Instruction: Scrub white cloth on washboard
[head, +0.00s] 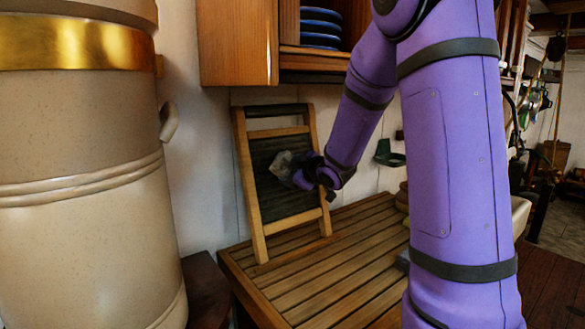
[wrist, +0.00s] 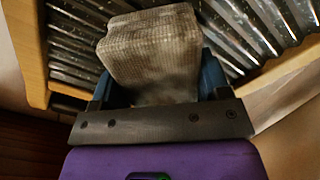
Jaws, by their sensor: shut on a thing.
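The washboard (head: 258,158) stands upright, leaning back against the wall on the slatted wooden counter. It has a wooden frame and a dark ribbed panel, which shows as shiny metal ridges in the wrist view (wrist: 250,35). The cloth (head: 283,164) is a greyish-white, folded, waffle-textured bundle with brownish smudges. My gripper (head: 300,176) is shut on the cloth and holds it in front of the ribbed panel. In the wrist view the cloth (wrist: 152,50) sits between the blue fingers and overlaps the ridges. I cannot tell whether it presses on them.
The slatted counter (head: 300,265) is clear in front of the washboard. A large beige container (head: 75,180) stands close at left. A wooden cabinet (head: 238,45) with blue plates (head: 320,28) hangs above. A small dark green holder (head: 389,155) is on the wall.

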